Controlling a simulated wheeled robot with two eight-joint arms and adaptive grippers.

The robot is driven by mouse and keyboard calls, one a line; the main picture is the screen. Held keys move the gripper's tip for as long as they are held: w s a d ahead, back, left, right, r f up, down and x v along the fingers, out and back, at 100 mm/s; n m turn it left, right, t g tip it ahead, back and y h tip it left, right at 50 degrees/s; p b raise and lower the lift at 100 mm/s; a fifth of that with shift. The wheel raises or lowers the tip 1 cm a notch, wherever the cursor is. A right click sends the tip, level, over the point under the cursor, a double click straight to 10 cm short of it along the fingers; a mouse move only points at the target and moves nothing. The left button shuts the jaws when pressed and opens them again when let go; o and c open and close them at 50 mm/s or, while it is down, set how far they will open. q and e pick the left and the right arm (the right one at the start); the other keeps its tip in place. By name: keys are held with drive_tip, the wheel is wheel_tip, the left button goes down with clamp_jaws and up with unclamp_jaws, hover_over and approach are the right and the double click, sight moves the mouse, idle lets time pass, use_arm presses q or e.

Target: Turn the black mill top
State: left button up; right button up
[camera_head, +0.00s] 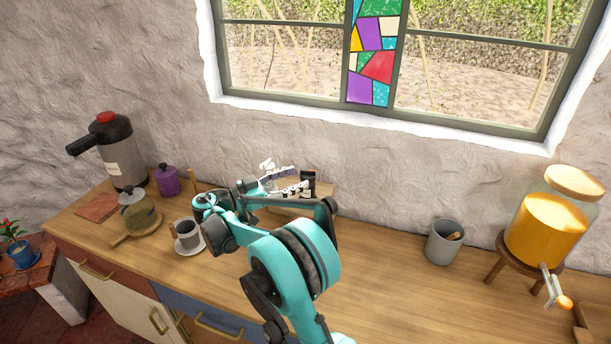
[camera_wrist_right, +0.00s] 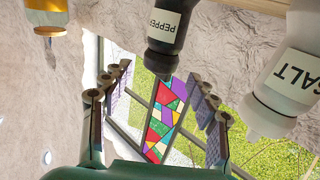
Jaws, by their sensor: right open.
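The black mill, labelled PEPPER, shows in the right wrist view (camera_wrist_right: 168,38), which is upside down, with its dark top between the two finger lines. In the head view the black mill (camera_head: 308,180) stands by the wall, partly hidden by my arm. My right gripper (camera_head: 287,181) is open at the mill. In the wrist view its fingers (camera_wrist_right: 162,76) lie either side of the top, with gaps visible on both sides and no clear contact. A white mill labelled SALT (camera_wrist_right: 284,82) stands beside the black one. My left gripper is out of view.
A wooden board (camera_head: 325,190) lies under the mills. To the left are a cup (camera_head: 187,233), glass jar (camera_head: 138,215), purple pot (camera_head: 167,181) and flask (camera_head: 118,150). A grey pot (camera_head: 444,242) and juice dispenser (camera_head: 545,230) stand right. The counter between is clear.

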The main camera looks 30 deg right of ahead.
drive_tip(key=a, duration=0.7)
drive_tip(key=shift+d, duration=0.1)
